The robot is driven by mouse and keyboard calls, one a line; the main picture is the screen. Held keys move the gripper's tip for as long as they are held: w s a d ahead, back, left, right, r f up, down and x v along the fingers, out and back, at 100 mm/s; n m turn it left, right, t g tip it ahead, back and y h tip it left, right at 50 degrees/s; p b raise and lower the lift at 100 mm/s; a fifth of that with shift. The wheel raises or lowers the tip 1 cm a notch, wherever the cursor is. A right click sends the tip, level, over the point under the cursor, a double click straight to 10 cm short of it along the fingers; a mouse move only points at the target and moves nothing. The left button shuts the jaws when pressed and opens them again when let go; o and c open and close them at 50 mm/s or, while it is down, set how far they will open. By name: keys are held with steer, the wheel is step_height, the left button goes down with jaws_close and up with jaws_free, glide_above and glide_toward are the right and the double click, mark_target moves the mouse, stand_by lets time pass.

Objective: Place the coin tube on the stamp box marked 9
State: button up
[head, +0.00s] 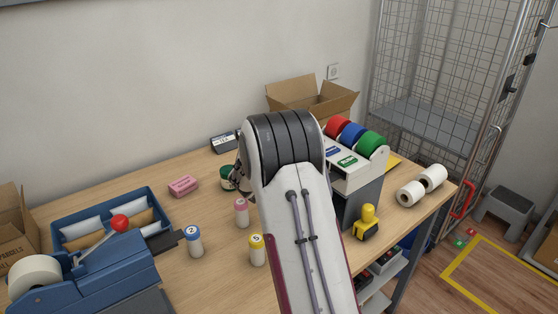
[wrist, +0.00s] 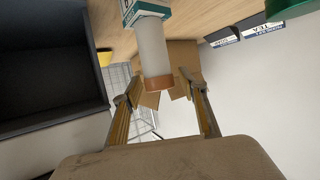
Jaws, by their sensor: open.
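In the wrist view, which sees the scene upside down, the coin tube (wrist: 153,48) is a pale translucent cylinder with a copper-brown end. Its other end meets a teal and white box (wrist: 148,10), cut off by the picture edge; no number on it is readable. My gripper (wrist: 158,88) is open, its fingers on either side of the tube's brown end, with visible gaps. In the head view my arm hides the tube and most of my gripper. A small dark green item (head: 227,176) shows beside my arm there; I cannot tell whether it is the teal box.
Numbered bottles stand near my arm: blue-capped 2 (head: 194,242), pink-capped (head: 241,212) and yellow-capped 5 (head: 257,250). A pink block (head: 183,186) lies further back. A tape rack (head: 358,170) and a yellow-handled stamp (head: 367,222) stand to the right. A blue tray (head: 155,200) is left.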

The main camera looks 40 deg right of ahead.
steer(key=shift+r, duration=0.15)
steer(key=shift+a+r, duration=0.1)
steer(key=v, duration=1.1)
steer(key=shift+s+a+r, duration=0.15)
steer(key=shift+s+a, duration=0.05)
steer(key=shift+s, duration=0.1)
stand_by(0.4)
